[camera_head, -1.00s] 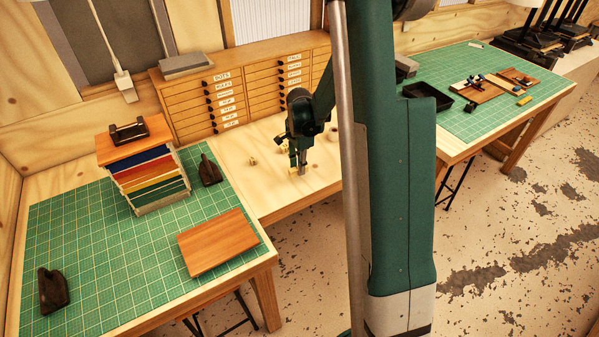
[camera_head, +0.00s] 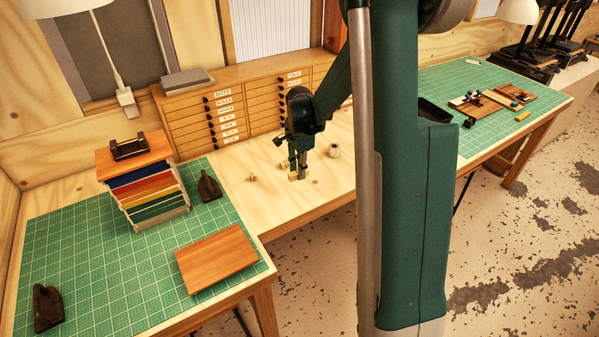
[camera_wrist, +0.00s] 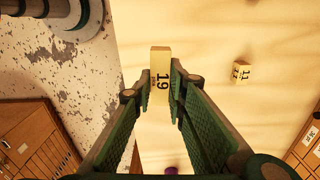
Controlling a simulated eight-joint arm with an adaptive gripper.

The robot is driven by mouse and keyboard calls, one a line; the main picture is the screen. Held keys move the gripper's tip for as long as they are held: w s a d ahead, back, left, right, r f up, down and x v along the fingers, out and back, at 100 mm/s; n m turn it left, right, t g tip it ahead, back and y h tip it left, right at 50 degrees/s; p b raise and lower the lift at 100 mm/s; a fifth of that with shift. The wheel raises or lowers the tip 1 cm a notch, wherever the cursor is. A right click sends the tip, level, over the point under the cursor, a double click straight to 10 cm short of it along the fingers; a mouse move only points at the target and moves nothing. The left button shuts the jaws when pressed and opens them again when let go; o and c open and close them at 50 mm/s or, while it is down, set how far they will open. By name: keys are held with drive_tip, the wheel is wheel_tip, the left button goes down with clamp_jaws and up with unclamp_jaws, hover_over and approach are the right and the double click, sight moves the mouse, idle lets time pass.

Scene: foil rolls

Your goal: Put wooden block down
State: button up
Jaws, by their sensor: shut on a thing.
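The wooden block (camera_wrist: 160,75) is pale yellow wood marked "19". In the wrist view it sits between the fingertips of my gripper (camera_wrist: 160,90), which is shut on it. In the head view my gripper (camera_head: 298,174) points down at the bare wooden bench (camera_head: 325,190), with the block (camera_head: 293,177) at its tips, low over or at the bench top. I cannot tell whether the block touches the bench.
A drawer cabinet (camera_head: 215,110) is behind. A green cutting mat (camera_head: 110,270) with a wooden board (camera_head: 217,258) is left.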

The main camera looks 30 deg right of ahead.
idle(0.3)
hover_over(309, 158)
drive_tip(key=shift+w+r+n, duration=0.15)
drive_tip(key=shift+n, duration=0.25)
idle(0.5)
drive_tip(key=shift+f, duration=3.15)
drive_tip(key=shift+f+p, duration=0.3)
drive_tip(key=shift+f, duration=1.6)
drive_tip(key=shift+f, duration=0.2)
drive_tip(key=o, duration=0.8)
drive_tip(key=shift+o, duration=0.2)
